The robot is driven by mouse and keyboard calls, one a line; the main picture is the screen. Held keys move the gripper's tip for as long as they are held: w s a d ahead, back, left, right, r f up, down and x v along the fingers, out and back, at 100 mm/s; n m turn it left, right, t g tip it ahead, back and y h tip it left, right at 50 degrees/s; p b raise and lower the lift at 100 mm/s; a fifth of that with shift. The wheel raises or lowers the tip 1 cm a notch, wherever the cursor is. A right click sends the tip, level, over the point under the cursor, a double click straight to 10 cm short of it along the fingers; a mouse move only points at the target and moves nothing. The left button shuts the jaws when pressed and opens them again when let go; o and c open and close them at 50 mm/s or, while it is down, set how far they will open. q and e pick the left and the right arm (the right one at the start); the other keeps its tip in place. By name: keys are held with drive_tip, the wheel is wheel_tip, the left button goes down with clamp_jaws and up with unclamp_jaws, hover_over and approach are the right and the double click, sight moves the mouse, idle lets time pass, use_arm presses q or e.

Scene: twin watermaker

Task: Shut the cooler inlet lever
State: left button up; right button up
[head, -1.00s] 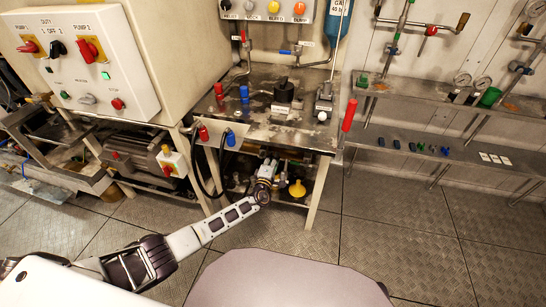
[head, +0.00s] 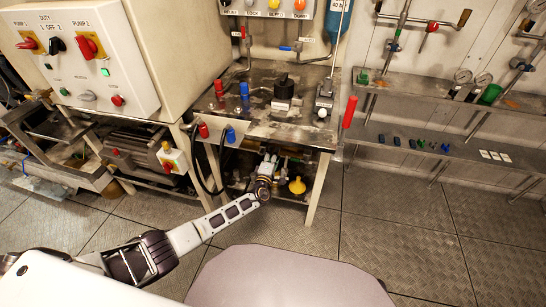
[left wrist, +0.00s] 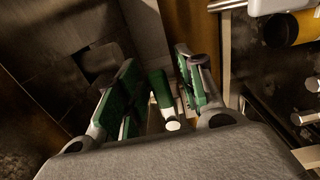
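A green cylindrical handle with a pale round end (left wrist: 161,90) shows in the left wrist view; it looks like the cooler inlet lever. My left gripper (left wrist: 158,65) is open, with one green-padded finger on either side of this handle. The handle lies between the fingers, with a visible gap on at least the left side. I cannot tell whether the right finger touches it. In the head view my left gripper (head: 268,164) reaches under the steel bench, and the lever cannot be made out there. My right gripper is not in view.
The steel bench (head: 255,125) stands over the gripper, with a leg (head: 318,190) to its right. A yellow funnel-like part (head: 297,186) is just right of the gripper. Black cables (head: 213,175) hang at its left. The floor at right is clear.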

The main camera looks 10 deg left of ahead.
use_arm(q)
drive_tip(key=shift+s, duration=0.1)
drive_tip(key=s, duration=1.1)
drive_tip(key=shift+s+a, duration=0.2)
drive_tip(key=shift+s, duration=0.2)
idle(0.7)
